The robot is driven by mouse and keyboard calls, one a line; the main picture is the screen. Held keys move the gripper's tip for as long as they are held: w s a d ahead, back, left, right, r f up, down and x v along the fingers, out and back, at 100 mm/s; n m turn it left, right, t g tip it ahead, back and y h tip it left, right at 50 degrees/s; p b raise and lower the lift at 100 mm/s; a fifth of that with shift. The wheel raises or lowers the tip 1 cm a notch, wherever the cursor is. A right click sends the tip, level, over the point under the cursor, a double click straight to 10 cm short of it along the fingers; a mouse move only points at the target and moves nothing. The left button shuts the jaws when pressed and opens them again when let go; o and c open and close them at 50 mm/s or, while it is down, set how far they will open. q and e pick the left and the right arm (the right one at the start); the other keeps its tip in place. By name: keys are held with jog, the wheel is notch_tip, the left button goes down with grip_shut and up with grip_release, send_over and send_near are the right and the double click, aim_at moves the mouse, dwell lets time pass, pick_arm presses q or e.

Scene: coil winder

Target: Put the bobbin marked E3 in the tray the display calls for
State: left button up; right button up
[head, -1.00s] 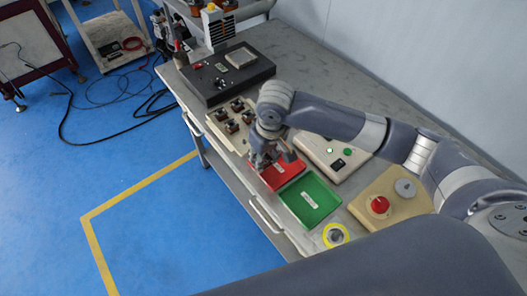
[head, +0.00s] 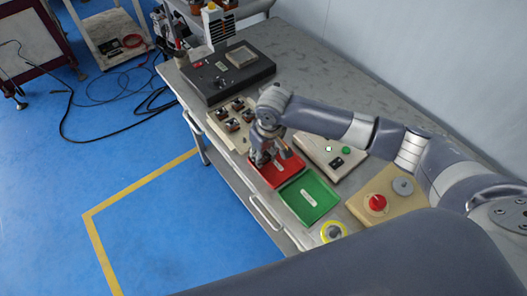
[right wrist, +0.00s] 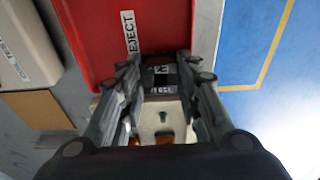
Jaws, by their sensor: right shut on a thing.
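My right gripper (head: 268,160) is over the red tray (head: 284,172), near its end by the bobbin rack. In the right wrist view, the fingers (right wrist: 161,82) are shut on a small dark bobbin (right wrist: 160,77) with white label pieces; its mark is too small to read. The red tray (right wrist: 97,25) there carries a REJECT label. The green tray (head: 309,198) sits beside the red one; its label is unreadable. The tester box (head: 330,156) has a small lit green-white display (head: 328,149), too small to read. My left gripper is out of view.
A beige rack (head: 214,126) with several copper-brown bobbins (head: 234,125) stands left of the trays. A black box (head: 215,87) is behind it.

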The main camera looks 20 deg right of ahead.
jog(key=shift+f, duration=0.45)
jog(key=o, duration=1.1)
jog(key=shift+r, duration=0.2)
jog(key=r, duration=0.4)
jog(key=s+r, duration=0.1)
jog(key=r, duration=0.3)
jog(key=r+b, duration=0.1)
jog(key=r, duration=0.3)
jog(key=shift+s+d+r, duration=0.3)
jog(key=shift+s+r, duration=0.05)
